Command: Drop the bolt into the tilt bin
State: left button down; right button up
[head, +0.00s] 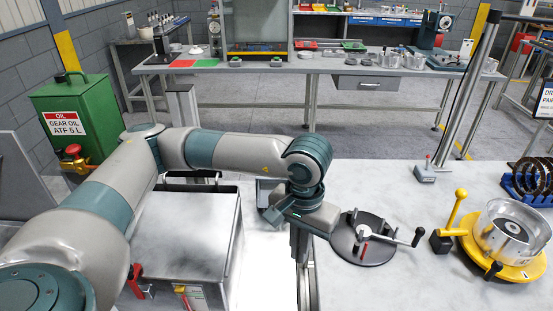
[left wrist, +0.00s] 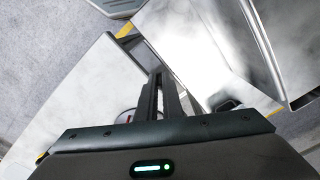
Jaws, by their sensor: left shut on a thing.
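My left gripper (head: 299,232) points down over the gap between the steel bin and the right-hand table. In the left wrist view its narrow dark fingers (left wrist: 160,92) are together. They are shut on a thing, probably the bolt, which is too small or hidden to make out. The likely tilt bin is the large brushed-steel box (head: 188,240) in the lower middle of the head view, left of the gripper. The bin also seems to show in the left wrist view (left wrist: 192,40), to the right of the fingers. My right gripper is out of view.
A black round fixture (head: 350,248) with a crank stands on the grey table (head: 400,190) right of the gripper. A yellow-based clutch fixture (head: 510,268) is farther right. A green oil cabinet (head: 78,108) stands at left. A workbench (head: 330,66) spans the back.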

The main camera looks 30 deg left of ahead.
pick_arm(q)
jog(key=w+a+r+n+p, duration=0.1)
jog(key=w+a+n, duration=0.3)
jog(key=w+n, duration=0.4)
jog(key=w+a+r+n+p, duration=0.1)
jog(key=w+a+n, duration=0.2)
jog(key=w+n, duration=0.5)
jog(key=w+a+f+n+p, duration=0.1)
jog(key=w+a+n, duration=0.2)
jog(key=a+n, duration=0.4)
jog(key=w+a+f+n+p, duration=0.1)
jog(key=w+a+n, duration=0.3)
jog(key=a+n, duration=0.4)
jog(key=n, duration=0.2)
jog(key=shift+w+n, duration=0.2)
jog(key=shift+n, duration=0.2)
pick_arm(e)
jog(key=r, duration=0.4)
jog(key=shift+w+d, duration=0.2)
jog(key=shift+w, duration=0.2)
pick_arm(q)
jog(key=shift+f, duration=0.1)
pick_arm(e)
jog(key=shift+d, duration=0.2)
